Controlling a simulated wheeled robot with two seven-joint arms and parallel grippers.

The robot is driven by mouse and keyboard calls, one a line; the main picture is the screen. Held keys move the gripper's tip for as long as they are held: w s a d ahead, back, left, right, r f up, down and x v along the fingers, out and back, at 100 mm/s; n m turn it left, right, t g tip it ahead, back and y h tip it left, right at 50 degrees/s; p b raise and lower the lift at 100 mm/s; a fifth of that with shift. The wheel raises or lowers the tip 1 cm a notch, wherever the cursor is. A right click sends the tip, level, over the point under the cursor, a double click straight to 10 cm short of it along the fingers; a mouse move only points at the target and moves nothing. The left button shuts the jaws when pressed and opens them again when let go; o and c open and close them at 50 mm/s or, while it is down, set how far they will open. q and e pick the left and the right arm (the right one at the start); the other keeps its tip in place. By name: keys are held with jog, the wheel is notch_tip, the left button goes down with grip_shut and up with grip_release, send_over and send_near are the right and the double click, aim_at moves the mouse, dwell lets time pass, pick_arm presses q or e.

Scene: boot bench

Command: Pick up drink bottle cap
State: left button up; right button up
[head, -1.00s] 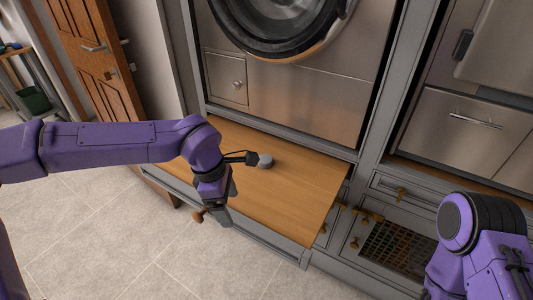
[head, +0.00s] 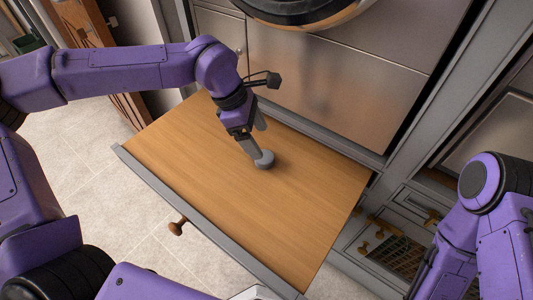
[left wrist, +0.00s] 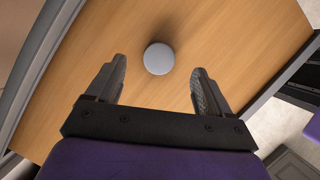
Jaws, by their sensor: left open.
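The drink bottle cap is a small grey round disc (head: 266,161) lying on the wooden pull-out board. It also shows in the left wrist view (left wrist: 158,59), just beyond the gap between the two fingertips. My left gripper (head: 257,140) points down at the cap, with its fingertips close to it in the head view. In the left wrist view its fingers (left wrist: 159,74) are spread wide, one on each side of the cap's near edge, with nothing held. I cannot tell whether a fingertip touches the cap. My right arm is at the right of the head view; its gripper does not show.
The wooden board (head: 300,220) is otherwise bare, with a grey front edge and a brown knob (head: 177,227). A steel-fronted appliance (head: 330,90) rises behind it. Grey cabinets with a basket (head: 393,250) stand at the right. Tiled floor lies at the left.

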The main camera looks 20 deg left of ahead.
aim_at(266, 156)
pick_arm(q)
jog(key=x, duration=0.6)
jog(key=shift+s+a+f+b, duration=0.1)
jog(key=shift+a+f+b, duration=0.2)
jog(key=shift+f, duration=0.25)
jog(key=c, duration=1.1)
